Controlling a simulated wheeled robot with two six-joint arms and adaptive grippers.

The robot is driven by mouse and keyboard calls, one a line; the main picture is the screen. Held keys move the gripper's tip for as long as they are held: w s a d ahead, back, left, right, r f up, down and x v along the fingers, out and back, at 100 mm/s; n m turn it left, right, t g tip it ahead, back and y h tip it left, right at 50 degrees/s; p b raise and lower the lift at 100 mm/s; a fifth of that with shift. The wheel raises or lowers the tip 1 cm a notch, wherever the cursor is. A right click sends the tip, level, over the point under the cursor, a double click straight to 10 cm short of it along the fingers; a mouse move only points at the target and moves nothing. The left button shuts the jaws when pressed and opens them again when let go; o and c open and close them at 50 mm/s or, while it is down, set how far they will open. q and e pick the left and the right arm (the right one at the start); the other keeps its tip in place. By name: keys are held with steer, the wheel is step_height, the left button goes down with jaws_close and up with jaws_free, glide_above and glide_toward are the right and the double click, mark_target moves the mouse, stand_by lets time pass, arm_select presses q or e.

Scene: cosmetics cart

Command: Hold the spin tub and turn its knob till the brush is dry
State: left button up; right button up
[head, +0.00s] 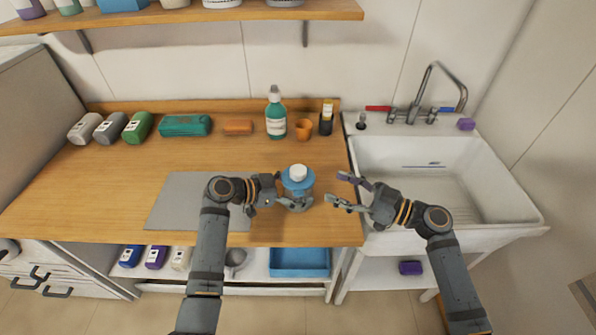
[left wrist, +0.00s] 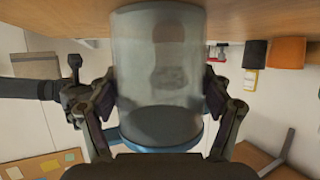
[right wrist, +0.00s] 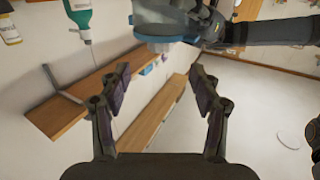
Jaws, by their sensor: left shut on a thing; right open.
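The spin tub (head: 298,189) stands on the wooden counter near its front edge, with a blue lid and a white knob (head: 298,172) on top. My left gripper (head: 284,199) is shut on the tub from the left. In the left wrist view the clear tub (left wrist: 160,95) sits between the fingers, with a blurred darker shape inside that may be the brush. My right gripper (head: 343,190) is open and empty, to the right of the tub and apart from it. In the right wrist view the tub (right wrist: 165,18) shows at the top, beyond the open fingers (right wrist: 160,85).
A grey mat (head: 172,203) lies left of the tub. A teal bottle (head: 276,118), an orange cup (head: 304,129) and a dark holder (head: 326,124) stand behind it. The sink (head: 440,180) is at the right. A shelf (head: 190,14) hangs above.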

mark_target(306, 175)
steer(key=x, duration=1.2)
steer(key=shift+d, duration=0.1)
steer(key=shift+c, duration=0.4)
steer(key=c, duration=1.1)
steer(key=shift+g, duration=0.3)
